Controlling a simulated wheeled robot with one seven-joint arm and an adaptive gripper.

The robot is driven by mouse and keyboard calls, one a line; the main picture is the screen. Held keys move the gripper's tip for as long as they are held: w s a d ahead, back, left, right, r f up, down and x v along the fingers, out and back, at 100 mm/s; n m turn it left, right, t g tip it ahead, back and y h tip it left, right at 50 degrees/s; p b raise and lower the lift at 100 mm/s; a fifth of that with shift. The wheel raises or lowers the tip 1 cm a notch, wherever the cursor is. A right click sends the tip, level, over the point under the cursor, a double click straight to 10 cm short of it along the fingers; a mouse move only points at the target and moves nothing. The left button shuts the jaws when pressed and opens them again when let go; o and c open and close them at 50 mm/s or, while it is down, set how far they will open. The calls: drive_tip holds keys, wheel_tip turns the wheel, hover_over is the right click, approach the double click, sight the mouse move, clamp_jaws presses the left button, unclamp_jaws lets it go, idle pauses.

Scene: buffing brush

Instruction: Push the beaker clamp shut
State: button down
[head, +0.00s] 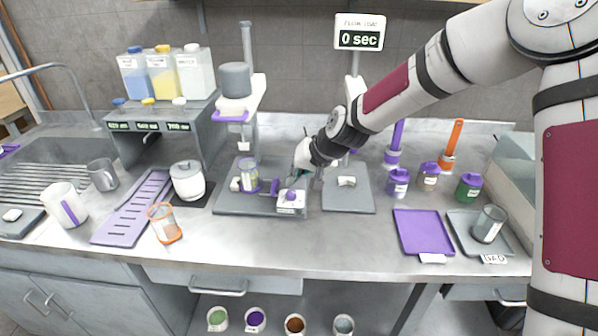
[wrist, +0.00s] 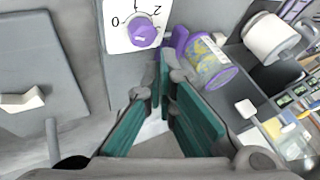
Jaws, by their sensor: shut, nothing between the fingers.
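A clear beaker (head: 249,174) with yellowish contents and a purple band stands on the left part of a grey stirring stand (head: 232,203). A purple clamp part (head: 275,186) sits to the right of the beaker. In the wrist view the beaker (wrist: 212,62) and the purple clamp part (wrist: 177,42) lie just beyond the fingers. My gripper (head: 299,180) is just right of the clamp part, low over the stand; its teal-padded fingers (wrist: 161,84) are shut and empty. I cannot tell whether the fingertips touch the clamp, or how far it stands open.
A white dial box with a purple knob (wrist: 144,34) is close to the fingertips. A second grey stand (head: 348,200) is to the right. A white pot (head: 187,181) and an orange-rimmed beaker (head: 165,223) stand left. A purple tray (head: 422,232) lies right. The front counter strip is clear.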

sight(271, 199)
drive_tip(key=shift+x, duration=2.45)
drive_tip(key=shift+w+a+b, duration=0.1)
drive_tip(key=shift+a+b, duration=0.65)
drive_tip(key=shift+a, duration=1.55)
